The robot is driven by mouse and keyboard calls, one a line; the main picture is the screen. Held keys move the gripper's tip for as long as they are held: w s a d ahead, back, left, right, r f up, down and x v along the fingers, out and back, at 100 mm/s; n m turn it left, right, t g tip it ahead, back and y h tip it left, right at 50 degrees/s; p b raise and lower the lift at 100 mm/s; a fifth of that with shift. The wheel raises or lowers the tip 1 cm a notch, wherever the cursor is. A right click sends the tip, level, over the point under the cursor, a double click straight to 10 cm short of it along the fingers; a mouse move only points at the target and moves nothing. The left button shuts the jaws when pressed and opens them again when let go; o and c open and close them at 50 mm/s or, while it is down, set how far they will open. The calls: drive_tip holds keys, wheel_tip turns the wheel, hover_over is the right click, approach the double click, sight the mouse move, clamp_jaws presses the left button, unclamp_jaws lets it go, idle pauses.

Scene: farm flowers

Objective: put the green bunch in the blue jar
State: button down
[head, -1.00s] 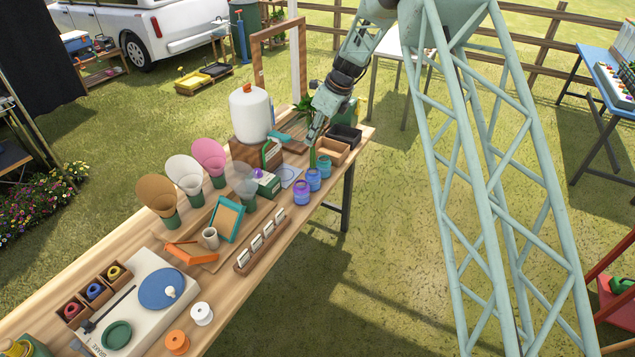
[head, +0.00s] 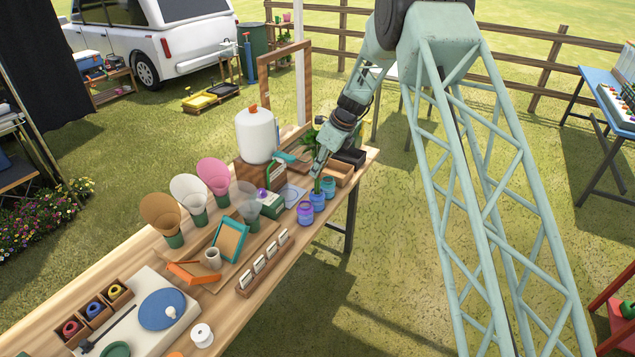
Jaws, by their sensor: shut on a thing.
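The green bunch (head: 308,142) has its leaves at the upper left of my gripper, and its green stem end (head: 317,186) shows below the fingers. My gripper (head: 319,170) is shut on the bunch, low over the row of jars. The blue jar (head: 317,203) stands in the middle of this row near the table's front edge. The stem end is at the blue jar's mouth; I cannot tell whether it is inside or just above. A purple jar (head: 305,214) stands at its left and a teal jar (head: 328,188) at its right.
Behind the jars are a green box (head: 271,206) and a white tank (head: 255,136). A brown tray (head: 338,174) and a black tray (head: 352,157) lie to the right. Paper cones (head: 214,173) stand to the left. Grass lies beyond the table's front edge.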

sight(318, 179)
drive_tip(key=shift+f, duration=0.6)
drive_tip(key=shift+f, duration=1.9)
drive_tip(key=c, duration=2.6)
unclamp_jaws()
drive_tip(key=shift+f, duration=0.1)
drive_tip(key=shift+o, duration=0.2)
drive_tip(key=v, duration=1.2)
